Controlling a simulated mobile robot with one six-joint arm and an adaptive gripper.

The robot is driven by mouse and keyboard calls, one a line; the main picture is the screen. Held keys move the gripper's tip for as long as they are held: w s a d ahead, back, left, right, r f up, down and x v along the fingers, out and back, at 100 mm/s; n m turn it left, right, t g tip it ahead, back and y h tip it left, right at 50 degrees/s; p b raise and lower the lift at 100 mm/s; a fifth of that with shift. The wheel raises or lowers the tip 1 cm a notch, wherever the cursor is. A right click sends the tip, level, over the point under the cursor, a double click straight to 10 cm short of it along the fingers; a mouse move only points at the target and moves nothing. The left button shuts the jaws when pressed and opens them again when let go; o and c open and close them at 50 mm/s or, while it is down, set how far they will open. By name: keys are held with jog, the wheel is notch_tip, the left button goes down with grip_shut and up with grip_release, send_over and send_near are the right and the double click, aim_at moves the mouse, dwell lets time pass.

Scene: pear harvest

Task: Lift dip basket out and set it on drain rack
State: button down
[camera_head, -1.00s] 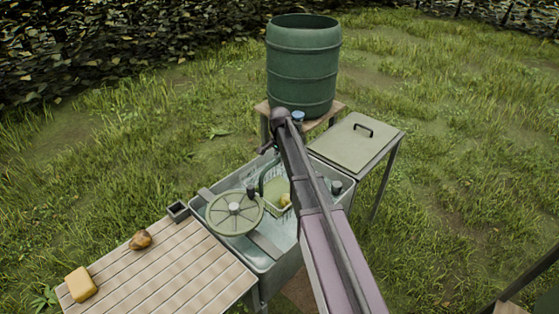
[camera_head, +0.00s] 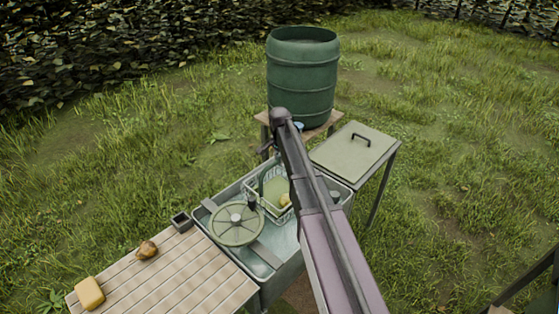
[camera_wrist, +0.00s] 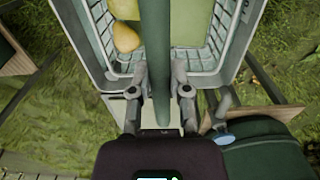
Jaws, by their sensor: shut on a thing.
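The dip basket (camera_head: 272,187) has pale wire-like walls and holds yellow-green pears (camera_head: 285,199). It is at the far part of the grey wash trough (camera_head: 283,272), with its upper wall showing near the trough rim. In the wrist view, my gripper (camera_wrist: 159,78) is shut on the basket's green handle (camera_wrist: 155,35), which runs between the fingers. The basket's lattice wall (camera_wrist: 218,42) and a pear (camera_wrist: 126,38) show beyond. My arm hides part of the basket in the head view. The slatted rack (camera_head: 165,279) stands left of the trough.
A round green spoked wheel (camera_head: 237,224) sits over the trough's near left. A yellow block (camera_head: 89,293) and a brown lump (camera_head: 147,250) lie on the slats. A green barrel (camera_head: 303,80) stands behind, and a lidded side table (camera_head: 352,155) is at the right.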

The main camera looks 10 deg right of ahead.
jog(key=shift+r+p, duration=2.3)
jog(key=shift+r, duration=0.25)
jog(key=shift+r+p, duration=0.9)
jog(key=shift+r, duration=0.05)
jog(key=shift+d+f, duration=0.1)
